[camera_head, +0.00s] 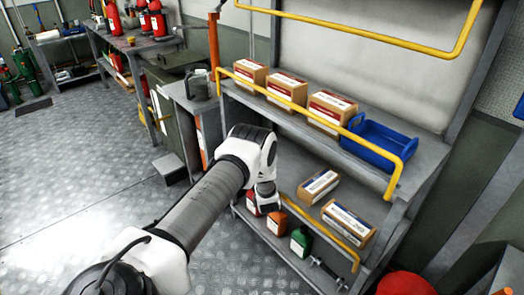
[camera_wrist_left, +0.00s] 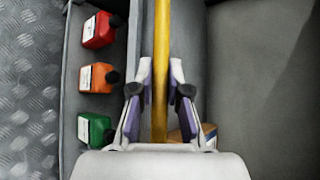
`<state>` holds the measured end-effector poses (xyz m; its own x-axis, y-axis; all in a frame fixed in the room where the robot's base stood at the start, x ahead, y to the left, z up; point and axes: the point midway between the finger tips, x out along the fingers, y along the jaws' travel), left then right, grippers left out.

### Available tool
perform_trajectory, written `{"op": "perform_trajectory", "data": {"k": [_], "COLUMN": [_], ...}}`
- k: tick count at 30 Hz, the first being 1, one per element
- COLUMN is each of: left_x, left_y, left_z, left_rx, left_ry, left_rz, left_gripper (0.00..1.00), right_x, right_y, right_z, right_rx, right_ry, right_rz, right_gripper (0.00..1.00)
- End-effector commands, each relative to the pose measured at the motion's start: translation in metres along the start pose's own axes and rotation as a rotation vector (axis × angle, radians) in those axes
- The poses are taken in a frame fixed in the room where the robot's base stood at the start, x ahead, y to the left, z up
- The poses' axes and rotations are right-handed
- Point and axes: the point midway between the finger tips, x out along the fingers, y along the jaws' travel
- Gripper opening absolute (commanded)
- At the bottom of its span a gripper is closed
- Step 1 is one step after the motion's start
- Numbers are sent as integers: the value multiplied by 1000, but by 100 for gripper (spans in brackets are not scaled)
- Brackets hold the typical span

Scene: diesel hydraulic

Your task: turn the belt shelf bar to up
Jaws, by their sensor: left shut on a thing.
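A yellow bar (camera_head: 328,235) runs along the front of the shelf that holds two cardboard boxes, at the low part of the rack. In the wrist view the bar (camera_wrist_left: 161,45) runs straight up the picture between the fingers of my left gripper (camera_wrist_left: 160,80). My left gripper (camera_head: 266,200) is shut on this bar; my arm hides the grip and the bar's left end in the head view. One cardboard box (camera_head: 318,187) lies behind the bar, and another box (camera_head: 349,222) lies nearer its right end. My right gripper is not in view.
Above, a second yellow bar (camera_head: 270,97) fronts a shelf with cardboard boxes (camera_head: 287,88) and a blue tray (camera_head: 376,145). Another yellow bar (camera_head: 400,45) hangs higher. Orange (camera_head: 277,222) and green (camera_head: 301,241) jugs stand below the held bar. The floor (camera_head: 60,190) at left is clear.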

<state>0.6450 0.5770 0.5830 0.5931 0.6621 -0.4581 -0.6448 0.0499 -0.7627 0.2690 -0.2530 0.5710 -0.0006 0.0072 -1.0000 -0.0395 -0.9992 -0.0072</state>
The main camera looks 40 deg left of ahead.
Motion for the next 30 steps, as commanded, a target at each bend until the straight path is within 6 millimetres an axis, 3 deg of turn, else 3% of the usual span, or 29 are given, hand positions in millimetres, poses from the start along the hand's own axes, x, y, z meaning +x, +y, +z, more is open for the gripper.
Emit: {"op": "perform_trajectory", "data": {"k": [9,26,27,29,30], "left_x": [8,9,9,9,9], "left_y": [-14,-18,-18,-18,-18], "left_z": [-6,-7,-7,-7,-7], "left_rx": [-4,-4,-4,-4,-4], "left_ry": [-3,-4,-4,-3,-3], "left_rz": [-8,-10,-11,-10,-10], "left_gripper": [0,0,18,40,41], "right_x": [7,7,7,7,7], "right_y": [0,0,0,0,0], "right_z": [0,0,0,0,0], "right_rx": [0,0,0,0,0], "right_ry": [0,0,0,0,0], "right_rz": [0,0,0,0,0], "right_gripper": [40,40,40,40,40]}}
